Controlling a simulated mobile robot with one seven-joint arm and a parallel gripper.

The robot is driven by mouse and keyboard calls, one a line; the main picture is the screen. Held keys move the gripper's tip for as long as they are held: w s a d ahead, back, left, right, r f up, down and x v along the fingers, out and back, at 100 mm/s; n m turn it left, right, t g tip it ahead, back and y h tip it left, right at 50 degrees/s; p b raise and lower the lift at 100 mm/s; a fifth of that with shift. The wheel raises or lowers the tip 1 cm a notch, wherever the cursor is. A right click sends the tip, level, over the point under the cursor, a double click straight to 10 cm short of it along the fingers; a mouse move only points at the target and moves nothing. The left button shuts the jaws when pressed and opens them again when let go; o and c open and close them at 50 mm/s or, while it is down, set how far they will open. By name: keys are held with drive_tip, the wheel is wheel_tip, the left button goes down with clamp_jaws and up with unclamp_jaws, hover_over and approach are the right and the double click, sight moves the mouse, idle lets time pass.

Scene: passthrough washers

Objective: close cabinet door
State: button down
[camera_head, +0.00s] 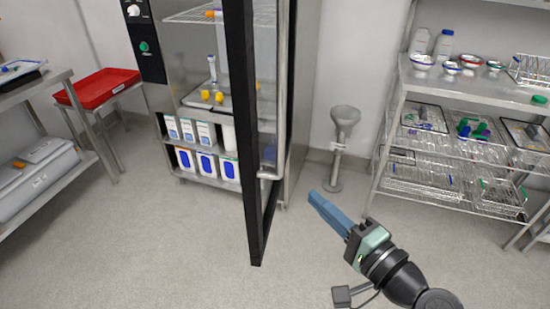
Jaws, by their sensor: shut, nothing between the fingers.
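The cabinet (181,80) stands at the back, left of centre, with a control panel at its upper left. Its black-framed glass door (243,120) is hinged at the right and stands wide open, swung out toward me and seen nearly edge-on. My gripper (313,196) has blue fingers that are shut and empty. It is to the right of the door, on the door's outer side in the picture, with a gap between them. No contact with the door shows. The door hides part of the cabinet's inside.
Boxes (206,164) fill the cabinet's lower shelves. A grey floor-standing fixture (343,130) is by the wall right of the cabinet. A metal rack (470,95) with wire baskets stands at the right. A red tray (100,87) is on a stand at the left. The floor before the cabinet is clear.

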drive_tip(key=p, duration=0.2)
approach(255, 160)
drive_tip(key=w+d+x, duration=0.1)
drive_tip(key=x, duration=0.4)
drive_tip(key=shift+s+a, duration=0.1)
drive_tip(key=shift+a, duration=0.6)
